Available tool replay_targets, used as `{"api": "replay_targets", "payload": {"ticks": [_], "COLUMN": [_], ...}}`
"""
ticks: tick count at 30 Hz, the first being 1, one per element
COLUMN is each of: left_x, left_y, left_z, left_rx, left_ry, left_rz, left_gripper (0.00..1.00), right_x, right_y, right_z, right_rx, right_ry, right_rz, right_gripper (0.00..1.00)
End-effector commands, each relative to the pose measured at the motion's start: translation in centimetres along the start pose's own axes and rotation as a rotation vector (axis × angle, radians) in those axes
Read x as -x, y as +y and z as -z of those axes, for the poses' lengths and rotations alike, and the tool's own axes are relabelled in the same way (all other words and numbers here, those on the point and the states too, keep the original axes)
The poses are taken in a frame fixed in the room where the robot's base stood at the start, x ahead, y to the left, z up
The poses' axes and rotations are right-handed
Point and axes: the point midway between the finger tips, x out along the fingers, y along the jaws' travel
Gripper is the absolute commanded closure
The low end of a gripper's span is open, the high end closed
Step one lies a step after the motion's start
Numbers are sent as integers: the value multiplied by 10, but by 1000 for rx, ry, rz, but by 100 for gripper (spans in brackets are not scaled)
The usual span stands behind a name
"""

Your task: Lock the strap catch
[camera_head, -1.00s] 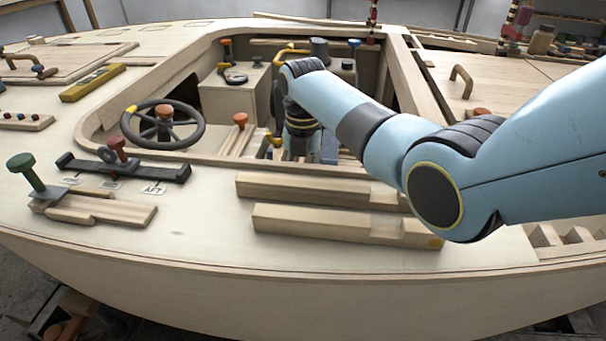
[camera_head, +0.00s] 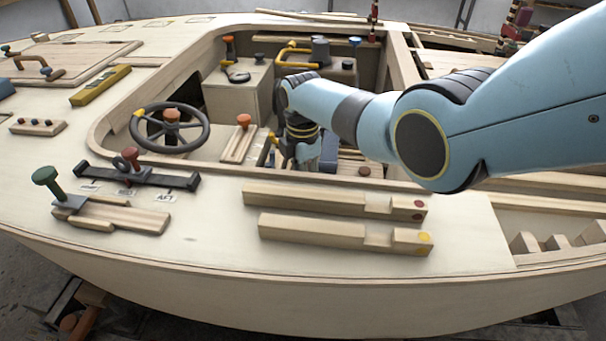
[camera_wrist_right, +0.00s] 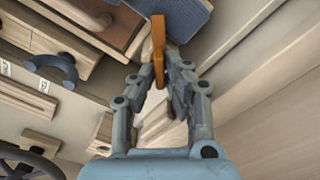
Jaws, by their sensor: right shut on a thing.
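My right gripper (camera_head: 302,158) reaches down into the cockpit, its arm coming in from the right. In the right wrist view my right gripper (camera_wrist_right: 167,62) is shut on an upright orange lever (camera_wrist_right: 158,40), which looks like the catch's handle. A ribbed blue-grey piece (camera_wrist_right: 183,14), possibly the strap, lies just beyond the lever. In the head view a blue-grey piece (camera_head: 329,150) shows beside the gripper, but the lever is hidden there. I cannot tell whether the catch is locked. My left gripper is not in view.
The cockpit rim surrounds my right gripper. Left of it are a steering wheel (camera_head: 170,128) and an orange-knobbed wooden slide (camera_head: 238,147). Two notched wooden bars (camera_head: 310,197) lie on the near deck. A yellow curved handle (camera_head: 296,48) stands at the back.

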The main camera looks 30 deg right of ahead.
Motion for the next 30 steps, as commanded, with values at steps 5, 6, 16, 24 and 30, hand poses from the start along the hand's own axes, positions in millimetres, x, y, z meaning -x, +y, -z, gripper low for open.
{"api": "replay_targets", "payload": {"ticks": [5, 6, 16, 24, 30], "left_x": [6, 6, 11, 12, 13], "left_y": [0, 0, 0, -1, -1], "left_z": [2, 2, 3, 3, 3], "left_rx": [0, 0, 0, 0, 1], "left_ry": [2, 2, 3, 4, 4], "left_rz": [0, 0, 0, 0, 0], "left_gripper": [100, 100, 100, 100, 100], "right_x": [2, 2, 1, 1, 1], "right_y": [1, 1, 2, 3, 3], "right_z": [0, -1, -1, -2, -2], "right_rx": [-166, -203, -486, -638, -695], "right_ry": [-1, -1, -1, -1, -1], "right_rz": [0, 0, 0, -1, -1], "right_gripper": [100, 100, 100, 100, 100]}}
